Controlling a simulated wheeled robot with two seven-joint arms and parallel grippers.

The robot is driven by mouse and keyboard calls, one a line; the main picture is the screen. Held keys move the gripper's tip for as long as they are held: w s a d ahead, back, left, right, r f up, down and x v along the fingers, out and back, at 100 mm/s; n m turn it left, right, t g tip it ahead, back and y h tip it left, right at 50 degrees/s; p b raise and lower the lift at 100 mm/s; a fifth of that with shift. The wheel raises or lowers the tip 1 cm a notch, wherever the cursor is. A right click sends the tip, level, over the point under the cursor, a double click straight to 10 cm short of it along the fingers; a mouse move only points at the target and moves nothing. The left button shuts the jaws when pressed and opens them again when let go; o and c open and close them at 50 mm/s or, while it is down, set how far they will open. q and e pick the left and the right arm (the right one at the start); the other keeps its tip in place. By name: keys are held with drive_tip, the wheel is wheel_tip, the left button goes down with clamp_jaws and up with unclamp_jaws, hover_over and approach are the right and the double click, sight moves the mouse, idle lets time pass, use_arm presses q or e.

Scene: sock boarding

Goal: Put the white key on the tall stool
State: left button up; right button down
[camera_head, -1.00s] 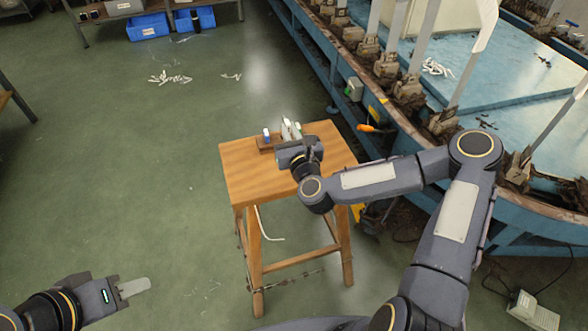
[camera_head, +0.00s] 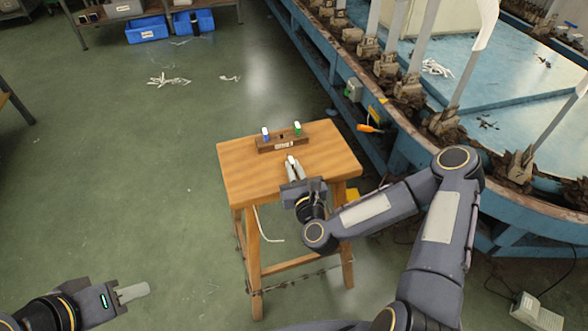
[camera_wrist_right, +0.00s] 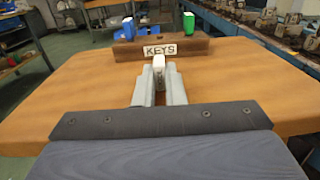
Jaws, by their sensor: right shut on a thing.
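The tall stool (camera_head: 240,172) is wooden with a square top, and it stands in the middle of the head view. My right gripper (camera_head: 294,168) is shut on the white key (camera_head: 291,158), over the stool top in front of the key rack. In the right wrist view the white key (camera_wrist_right: 159,70) shows between the two grey fingertips (camera_wrist_right: 159,88). I cannot tell whether the key touches the wood. My left gripper (camera_head: 133,291) is low at the left, away from the stool; its fingers overlap in view.
A brown rack (camera_head: 268,148) marked KEYS is at the back of the stool top, with a blue key (camera_head: 265,133) and a green key (camera_head: 297,128) in it. The left and front of the top are bare. A blue machine (camera_head: 400,135) stands at the right.

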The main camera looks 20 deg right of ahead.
drive_tip(key=shift+f, duration=0.15)
drive_tip(key=c, duration=1.5)
unclamp_jaws()
drive_tip(key=shift+s+r, duration=0.1)
drive_tip(key=shift+r, duration=0.1)
drive_tip(key=s+a+f+n+g+y+b, duration=0.1)
drive_tip(key=s+a+n+g+y, duration=0.15)
drive_tip(key=s+n, duration=0.5)
drive_tip(key=s+a+n+g+y, duration=0.1)
drive_tip(key=s+n+g+y, duration=0.25)
drive_tip(key=n, duration=0.65)
drive_tip(key=s+d+r+n+g+h, duration=0.4)
drive_tip(key=s+d+r+n, duration=0.2)
drive_tip(key=d+n, duration=0.4)
drive_tip(key=s+r+n+g, duration=0.1)
drive_tip(key=s+r+n, duration=0.2)
drive_tip(key=s, duration=0.3)
drive_tip(key=s+r+n+g+y, duration=0.1)
drive_tip(key=s+r+n, duration=0.2)
drive_tip(key=s, duration=0.3)
drive_tip(key=shift+a+r, duration=0.2)
drive_tip(key=shift+a, duration=0.1)
